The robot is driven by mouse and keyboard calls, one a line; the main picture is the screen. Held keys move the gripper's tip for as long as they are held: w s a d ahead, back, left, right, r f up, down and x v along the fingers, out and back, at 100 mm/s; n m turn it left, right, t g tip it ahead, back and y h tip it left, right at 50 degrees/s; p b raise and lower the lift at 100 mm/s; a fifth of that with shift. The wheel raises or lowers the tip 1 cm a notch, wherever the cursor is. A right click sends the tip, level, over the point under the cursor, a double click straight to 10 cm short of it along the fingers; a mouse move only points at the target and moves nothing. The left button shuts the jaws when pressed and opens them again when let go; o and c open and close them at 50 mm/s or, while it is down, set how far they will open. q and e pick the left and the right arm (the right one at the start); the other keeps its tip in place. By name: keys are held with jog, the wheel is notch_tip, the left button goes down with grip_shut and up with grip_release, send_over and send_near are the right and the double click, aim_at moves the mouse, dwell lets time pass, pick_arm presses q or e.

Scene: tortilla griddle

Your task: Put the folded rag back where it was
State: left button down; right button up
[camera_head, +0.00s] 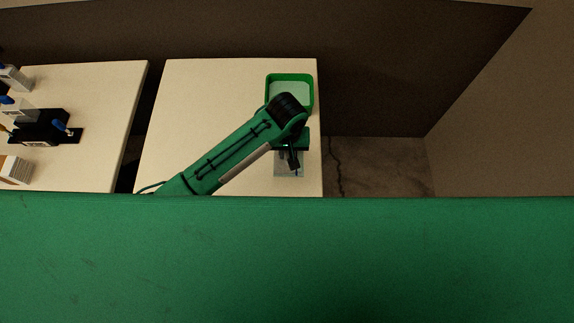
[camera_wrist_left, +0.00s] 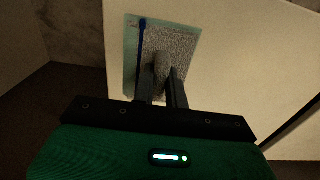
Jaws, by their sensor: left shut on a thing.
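The folded rag (camera_wrist_left: 180,42) is a grey, speckled cloth in the left wrist view; part of it also shows in the head view (camera_head: 284,169). My left gripper (camera_wrist_left: 164,75) is shut on a raised part of the rag, with its fingers pointing at the tabletop. In the head view the left gripper (camera_head: 293,163) is near the right edge of the table. A pale green sheet (camera_wrist_left: 131,60) shows beside and beneath the rag. I cannot tell whether the rag rests on it or hangs slightly above. My right gripper is not in view.
A green-rimmed tray (camera_head: 289,77) stands behind my left wrist. The pale table (camera_head: 190,100) is bare to the left. Another table (camera_head: 110,110) beyond a gap holds dark and white items.

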pick_arm(q)
notch_tip(320, 180, down, 6)
jog(key=shift+r+p, duration=0.2)
jog(key=shift+p, duration=0.15)
jog(key=shift+f+p, duration=0.3)
jog(key=shift+f, duration=2.1)
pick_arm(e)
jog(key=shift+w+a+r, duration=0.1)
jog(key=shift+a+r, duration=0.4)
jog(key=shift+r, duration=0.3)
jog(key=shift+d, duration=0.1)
pick_arm(q)
jog(key=shift+f, duration=0.15)
jog(key=c, duration=1.4)
grip_release()
jog(key=shift+c, duration=0.2)
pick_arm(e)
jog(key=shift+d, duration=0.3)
